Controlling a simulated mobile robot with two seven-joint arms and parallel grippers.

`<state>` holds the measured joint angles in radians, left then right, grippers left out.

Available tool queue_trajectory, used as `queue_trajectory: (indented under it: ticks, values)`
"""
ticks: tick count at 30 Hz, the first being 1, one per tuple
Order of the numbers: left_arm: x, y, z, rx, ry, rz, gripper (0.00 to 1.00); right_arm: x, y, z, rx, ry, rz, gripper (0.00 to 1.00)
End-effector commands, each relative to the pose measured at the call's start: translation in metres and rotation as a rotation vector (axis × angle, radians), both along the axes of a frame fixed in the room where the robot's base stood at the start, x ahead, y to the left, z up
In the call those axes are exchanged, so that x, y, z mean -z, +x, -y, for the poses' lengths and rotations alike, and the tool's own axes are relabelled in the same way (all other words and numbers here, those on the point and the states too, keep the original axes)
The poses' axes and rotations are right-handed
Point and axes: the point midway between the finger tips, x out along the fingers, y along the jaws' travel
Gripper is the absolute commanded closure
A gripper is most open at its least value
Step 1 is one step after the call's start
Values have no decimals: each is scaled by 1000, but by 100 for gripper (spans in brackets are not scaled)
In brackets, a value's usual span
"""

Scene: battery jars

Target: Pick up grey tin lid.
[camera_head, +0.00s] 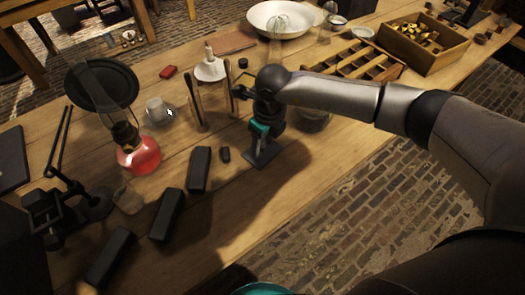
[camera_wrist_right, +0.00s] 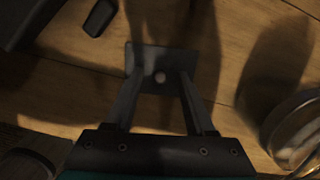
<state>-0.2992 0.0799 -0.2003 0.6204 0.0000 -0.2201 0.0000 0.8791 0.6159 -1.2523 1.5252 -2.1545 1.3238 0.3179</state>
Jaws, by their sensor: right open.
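A flat grey rectangular piece, which looks like the grey tin lid (camera_head: 263,156), lies on the wooden table under my right gripper (camera_head: 260,138). In the right wrist view the lid (camera_wrist_right: 147,52) is a dark grey plate with a pale round knob in its middle. My right gripper (camera_wrist_right: 160,88) is open and points down at the lid. Its two fingers reach to either side of the knob, with a gap between them. Whether the fingertips touch the lid cannot be told. My left gripper is not in view.
Several dark oblong boxes (camera_head: 199,168) lie left of the lid, with a small black piece (camera_head: 225,155) nearer. A glass jar (camera_wrist_right: 292,130) stands right of the gripper. A red-liquid lamp (camera_head: 139,156) stands farther left. The table's front edge is close.

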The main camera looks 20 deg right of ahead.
Motion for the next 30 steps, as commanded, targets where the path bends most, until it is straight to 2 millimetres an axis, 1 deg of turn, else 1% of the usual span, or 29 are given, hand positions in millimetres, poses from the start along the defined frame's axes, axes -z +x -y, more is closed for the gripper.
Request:
queue_trajectory:
  ticks: [6,7,21,30]
  values:
    - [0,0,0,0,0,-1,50,1,0,0,0,1,1,45]
    - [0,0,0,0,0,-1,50,1,0,0,0,1,1,48]
    - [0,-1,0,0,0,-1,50,0,0,0,0,1,1,100]
    - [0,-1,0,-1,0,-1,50,0,0,0,0,1,1,100]
